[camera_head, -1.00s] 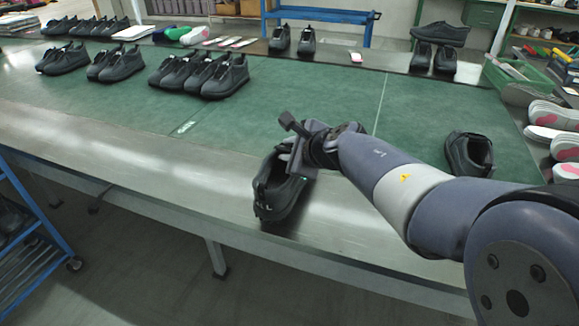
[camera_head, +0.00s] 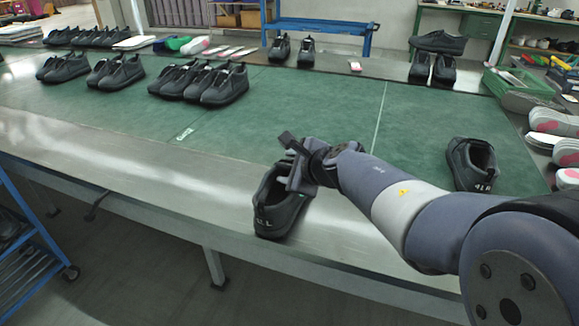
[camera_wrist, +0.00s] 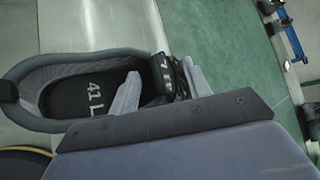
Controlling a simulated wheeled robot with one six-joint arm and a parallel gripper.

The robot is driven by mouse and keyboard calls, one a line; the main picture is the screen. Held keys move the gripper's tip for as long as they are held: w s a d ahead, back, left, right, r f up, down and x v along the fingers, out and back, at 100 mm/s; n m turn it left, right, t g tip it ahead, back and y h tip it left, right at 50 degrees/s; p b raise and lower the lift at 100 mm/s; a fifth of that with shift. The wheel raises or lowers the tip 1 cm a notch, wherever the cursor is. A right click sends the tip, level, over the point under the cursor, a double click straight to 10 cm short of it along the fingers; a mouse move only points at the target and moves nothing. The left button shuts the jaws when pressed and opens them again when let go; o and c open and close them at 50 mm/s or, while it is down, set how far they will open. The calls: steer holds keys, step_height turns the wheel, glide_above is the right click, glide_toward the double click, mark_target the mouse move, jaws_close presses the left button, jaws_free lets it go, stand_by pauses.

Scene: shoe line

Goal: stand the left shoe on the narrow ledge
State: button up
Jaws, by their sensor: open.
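The left shoe (camera_head: 277,215), black, rests on the bare metal ledge (camera_head: 215,190) along the table's near side. It looks upright, heel toward me, toe pointing back toward the green mat. In the wrist view its insole (camera_wrist: 85,100) reads "41 L". My gripper (camera_head: 297,168) is open at the shoe's front part. In the wrist view one light grey finger (camera_wrist: 126,95) reaches over the shoe opening and the other (camera_wrist: 198,80) is beyond the laces. The shoe's toe is mostly hidden by my gripper. Contact between fingers and shoe is unclear.
A matching black shoe (camera_head: 470,165) stands on the green mat (camera_head: 330,110) at right. Several black shoes (camera_head: 200,82) stand at the back left. A green crate (camera_head: 520,85) and pale soles (camera_head: 555,122) lie at the right. The ledge left of the shoe is clear.

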steer(key=p+v, duration=0.3)
steer(key=v, duration=0.9)
